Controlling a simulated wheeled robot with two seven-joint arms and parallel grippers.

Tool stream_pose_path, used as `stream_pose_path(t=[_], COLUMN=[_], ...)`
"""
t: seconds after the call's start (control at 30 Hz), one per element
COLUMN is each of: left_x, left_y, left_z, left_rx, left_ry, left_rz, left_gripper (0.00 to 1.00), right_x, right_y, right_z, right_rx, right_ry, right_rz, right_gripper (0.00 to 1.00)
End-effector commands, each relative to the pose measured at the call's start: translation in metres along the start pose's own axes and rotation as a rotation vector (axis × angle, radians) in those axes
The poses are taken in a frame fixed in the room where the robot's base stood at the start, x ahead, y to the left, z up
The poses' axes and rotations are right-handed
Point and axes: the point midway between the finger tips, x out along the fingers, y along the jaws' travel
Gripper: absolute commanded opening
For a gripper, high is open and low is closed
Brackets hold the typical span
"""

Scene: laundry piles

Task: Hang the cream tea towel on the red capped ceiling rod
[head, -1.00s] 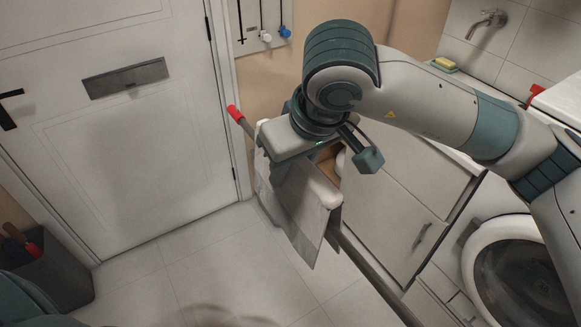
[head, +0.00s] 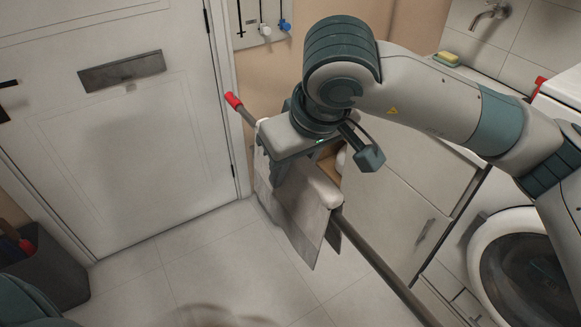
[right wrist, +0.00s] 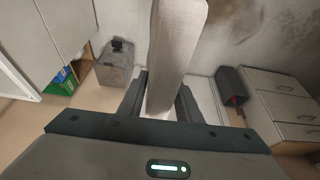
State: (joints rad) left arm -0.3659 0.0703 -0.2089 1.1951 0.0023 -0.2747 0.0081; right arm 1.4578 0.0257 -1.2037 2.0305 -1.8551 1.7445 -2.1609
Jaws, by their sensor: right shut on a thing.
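The red-capped rod (head: 378,262) runs slantwise from its red cap (head: 233,100) at upper left to the lower right in the head view. The cream tea towel (head: 303,212) hangs in pale folds along the rod's line, below my right gripper (head: 277,172). My right gripper is shut on the towel. In the right wrist view, a pale band of the towel (right wrist: 176,50) lies between the fingers of that gripper (right wrist: 161,92). The gripper and cloth hide the middle of the rod, so I cannot tell whether the towel rests on it. My left gripper is out of view.
A white door (head: 130,150) stands at the left, with a dark bin (head: 50,270) at lower left. A cabinet (head: 400,195) and a washing machine (head: 520,265) stand at the right. The tiled floor (head: 190,265) between them is clear.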

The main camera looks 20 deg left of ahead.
Motion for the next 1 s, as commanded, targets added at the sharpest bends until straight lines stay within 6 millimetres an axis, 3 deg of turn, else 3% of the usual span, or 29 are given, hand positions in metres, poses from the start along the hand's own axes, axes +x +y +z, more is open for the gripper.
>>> stream_pose_path(t=[0.3,0.33,0.4,0.77,1.0], left_x=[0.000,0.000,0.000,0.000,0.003], left_y=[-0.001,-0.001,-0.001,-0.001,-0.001], left_z=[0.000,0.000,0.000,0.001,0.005], left_rx=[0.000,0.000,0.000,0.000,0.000], left_ry=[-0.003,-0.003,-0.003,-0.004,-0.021], left_rz=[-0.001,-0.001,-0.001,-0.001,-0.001], left_gripper=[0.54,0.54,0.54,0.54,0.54], right_x=[0.000,0.000,0.000,-0.001,-0.017], right_y=[0.000,0.000,0.000,0.000,0.000], right_z=[0.000,0.000,0.000,0.000,0.000], right_rx=[0.000,0.000,0.000,0.000,-0.001], right_ry=[0.000,0.000,0.000,0.000,0.002], right_rz=[0.000,0.000,0.000,0.000,0.001], right_gripper=[0.03,0.38,0.53,0.53,0.53])
